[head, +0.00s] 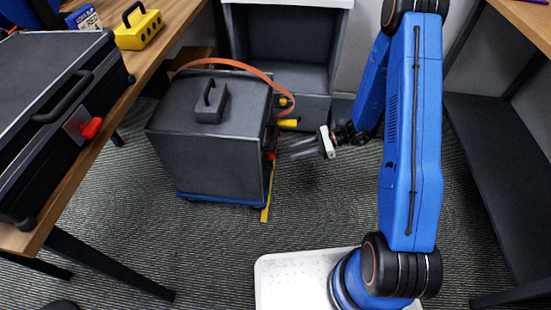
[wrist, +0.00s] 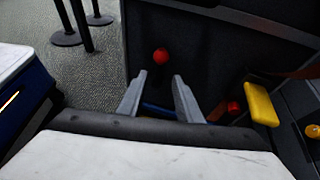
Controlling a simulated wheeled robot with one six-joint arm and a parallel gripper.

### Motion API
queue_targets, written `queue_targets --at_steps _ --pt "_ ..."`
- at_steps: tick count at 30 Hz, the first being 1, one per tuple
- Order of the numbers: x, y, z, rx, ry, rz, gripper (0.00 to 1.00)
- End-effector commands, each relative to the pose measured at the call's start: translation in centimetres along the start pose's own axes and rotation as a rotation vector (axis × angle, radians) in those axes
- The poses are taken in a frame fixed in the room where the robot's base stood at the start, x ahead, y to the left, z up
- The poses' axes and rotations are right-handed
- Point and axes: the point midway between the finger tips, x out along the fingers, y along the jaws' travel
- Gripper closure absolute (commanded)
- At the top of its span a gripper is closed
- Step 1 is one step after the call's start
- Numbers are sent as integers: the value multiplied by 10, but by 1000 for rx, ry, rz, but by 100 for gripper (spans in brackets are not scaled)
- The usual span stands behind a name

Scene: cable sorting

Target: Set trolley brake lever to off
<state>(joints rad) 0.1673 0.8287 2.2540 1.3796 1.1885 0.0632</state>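The trolley (head: 215,140) is a dark grey box with a top handle and a blue lower edge. On its right side are a yellow handle (head: 288,123) and a small red part (head: 271,156). The wrist view shows a red ball knob (wrist: 160,56) on a short dark stem, the yellow handle (wrist: 260,104) and another red part (wrist: 235,107). I cannot tell which of these is the brake lever. My gripper (head: 292,150) is open and empty, its fingers pointing at the trolley's right side. In the wrist view the red ball appears just beyond the gap between the fingertips (wrist: 159,78).
An orange strap (head: 235,65) arches over the trolley. A wooden table (head: 165,35) with a black case (head: 50,120) stands left. A grey cabinet (head: 290,80) stands behind. Carpet right of the trolley is clear.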

Motion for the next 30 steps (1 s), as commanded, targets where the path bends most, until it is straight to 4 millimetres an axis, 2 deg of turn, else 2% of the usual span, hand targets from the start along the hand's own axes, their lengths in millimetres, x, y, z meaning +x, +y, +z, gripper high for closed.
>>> queue_targets --at_steps 9,15,21,30 --pt "54 1 0 -1 -1 4 68" --pt "80 1 0 0 0 3 68" --pt "92 0 0 -1 0 1 68" --pt "94 0 0 -1 0 0 68"
